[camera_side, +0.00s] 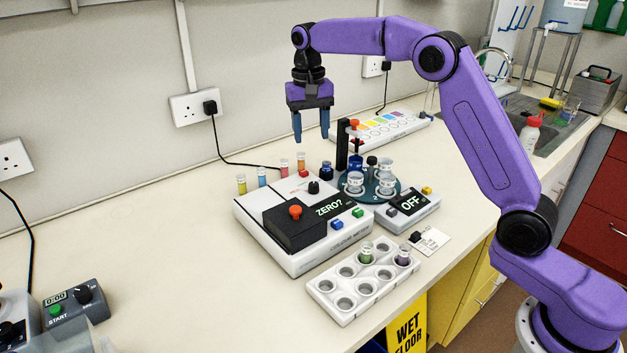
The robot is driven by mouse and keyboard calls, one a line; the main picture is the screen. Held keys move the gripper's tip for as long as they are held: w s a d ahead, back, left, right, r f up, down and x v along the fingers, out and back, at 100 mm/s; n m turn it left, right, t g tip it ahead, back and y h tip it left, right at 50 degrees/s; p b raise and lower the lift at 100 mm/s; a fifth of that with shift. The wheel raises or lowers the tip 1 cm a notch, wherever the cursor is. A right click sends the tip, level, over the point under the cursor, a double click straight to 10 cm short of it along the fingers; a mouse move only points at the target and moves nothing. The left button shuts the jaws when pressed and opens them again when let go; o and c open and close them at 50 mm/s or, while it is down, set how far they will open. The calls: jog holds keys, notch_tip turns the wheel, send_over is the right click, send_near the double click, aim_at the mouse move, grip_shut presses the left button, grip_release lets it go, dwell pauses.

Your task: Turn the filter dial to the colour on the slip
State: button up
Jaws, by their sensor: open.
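The white meter box (262,232) stands mid-bench, with a black lid (300,236) bearing an orange knob and a display reading "ZERO?". A small black knob (314,187) on its top, behind the display, looks like the filter dial; its setting is too small to read. A white slip (432,241) lies on the bench at right, with a small black object at its left edge; I cannot make out a colour on it. My gripper (311,138) is open and empty, pointing down, high above the back of the meter and apart from it.
Coloured vials (262,177) stand along the meter's back. A round dark-teal stand (392,190) with cups and a black post, a box reading "OFF" (408,207) and a white rack (322,288) are to the right. A colour-marked strip (412,134) lies behind.

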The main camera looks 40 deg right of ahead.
aim_at(314, 184)
jog(key=f, duration=1.4)
jog(key=shift+s+d, duration=0.15)
jog(key=shift+d, duration=0.1)
jog(key=shift+r, duration=0.1)
grip_shut()
